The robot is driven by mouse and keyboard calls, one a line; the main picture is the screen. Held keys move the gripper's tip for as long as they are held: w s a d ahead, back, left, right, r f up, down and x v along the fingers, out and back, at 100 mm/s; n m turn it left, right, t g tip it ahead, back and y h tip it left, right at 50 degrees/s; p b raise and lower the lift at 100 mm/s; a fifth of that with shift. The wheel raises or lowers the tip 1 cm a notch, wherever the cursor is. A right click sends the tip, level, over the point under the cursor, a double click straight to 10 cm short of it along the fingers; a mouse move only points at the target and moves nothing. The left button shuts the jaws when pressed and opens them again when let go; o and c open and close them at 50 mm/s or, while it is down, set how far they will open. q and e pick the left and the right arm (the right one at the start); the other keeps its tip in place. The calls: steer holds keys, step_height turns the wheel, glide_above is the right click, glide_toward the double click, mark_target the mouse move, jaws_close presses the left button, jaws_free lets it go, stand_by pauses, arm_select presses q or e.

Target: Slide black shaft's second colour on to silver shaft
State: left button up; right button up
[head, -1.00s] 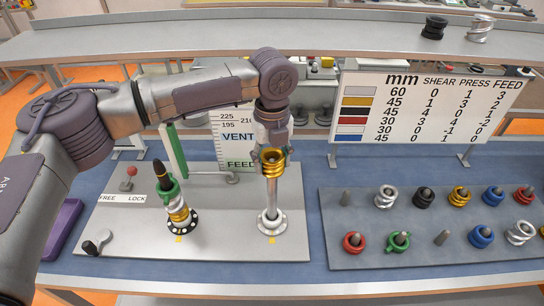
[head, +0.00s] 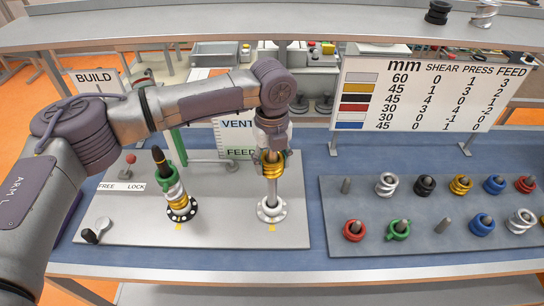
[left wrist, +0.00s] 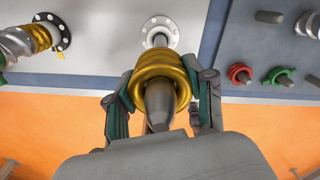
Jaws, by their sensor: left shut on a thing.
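My left gripper (head: 272,152) is shut on a gold ring (head: 272,168), with one finger on each side of it. The ring is around the upper part of the silver shaft (head: 272,190), well above its white base flange (head: 271,208). In the left wrist view the shaft's tip (left wrist: 159,98) passes through the gold ring (left wrist: 158,70). The black shaft (head: 158,155) stands to the left, with a green piece (head: 171,182) near its top, gold and silver pieces below and a black flange (head: 182,212) at its foot. My right gripper is not in view.
Both shafts stand on a grey plate (head: 225,230) on the blue bench. A rack plate (head: 400,250) at the right holds several coloured rings on pegs. A numbers board (head: 415,95) stands behind it. A lever with a red knob (head: 130,159) is at the left.

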arm_select(q)
steer(key=shift+f, duration=0.9)
steer(key=o, duration=1.5)
steer(key=shift+c, duration=0.2)
step_height(320, 180, up, 12)
steer(key=shift+r, duration=0.1)
